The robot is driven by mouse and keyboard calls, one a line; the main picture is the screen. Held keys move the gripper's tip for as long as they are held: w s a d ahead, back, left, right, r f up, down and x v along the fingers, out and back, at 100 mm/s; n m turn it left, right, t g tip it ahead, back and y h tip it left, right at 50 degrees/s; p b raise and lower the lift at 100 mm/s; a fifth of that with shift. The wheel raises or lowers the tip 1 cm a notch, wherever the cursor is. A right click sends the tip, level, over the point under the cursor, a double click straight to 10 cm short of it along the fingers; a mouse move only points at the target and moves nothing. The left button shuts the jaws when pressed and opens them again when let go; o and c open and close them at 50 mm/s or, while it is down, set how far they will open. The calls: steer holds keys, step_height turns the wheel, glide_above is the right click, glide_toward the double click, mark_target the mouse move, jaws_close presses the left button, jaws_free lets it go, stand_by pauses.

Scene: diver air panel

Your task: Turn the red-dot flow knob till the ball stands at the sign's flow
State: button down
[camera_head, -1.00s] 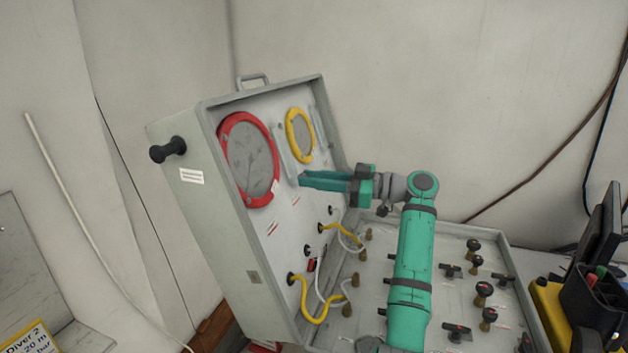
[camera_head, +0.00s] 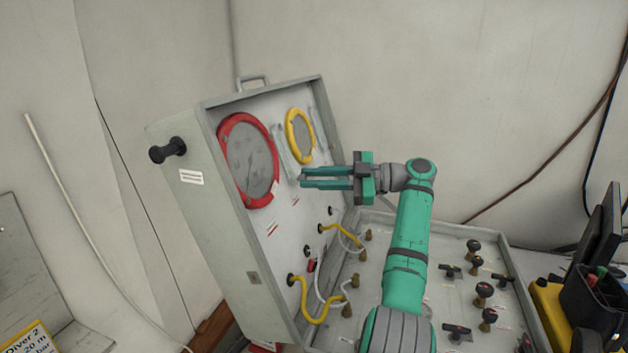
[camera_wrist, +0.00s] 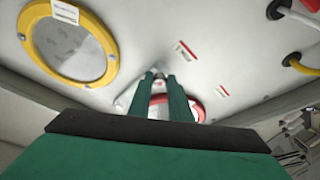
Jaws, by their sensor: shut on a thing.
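My gripper (camera_head: 303,178) points left at the upright lid panel, its fingertips at the lower end of a clear flow tube (camera_head: 287,150) between the red and yellow gauges. In the wrist view the fingers (camera_wrist: 160,80) are shut on a small grey knob (camera_wrist: 154,75), mostly hidden between the tips. I cannot make out a red dot or the ball.
A red-ringed gauge (camera_head: 222,150) and a yellow-ringed gauge (camera_head: 291,138) flank the tube. Yellow hoses (camera_head: 318,318) loop below. The case base (camera_head: 440,300) holds several black-handled valves. A yellow box with a black holder (camera_head: 590,310) stands at the right.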

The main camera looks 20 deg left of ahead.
steer(key=shift+r+n+g+h, duration=0.1)
steer(key=shift+n+g+h, duration=0.3)
steer(key=shift+n, duration=1.2)
steer(key=shift+w+n+h, duration=0.1)
steer(key=shift+n+h, duration=0.2)
steer(key=shift+n, duration=0.3)
steer(key=c, duration=1.6)
jaws_free()
steer(key=shift+c, duration=0.2)
steer(key=shift+m, duration=0.3)
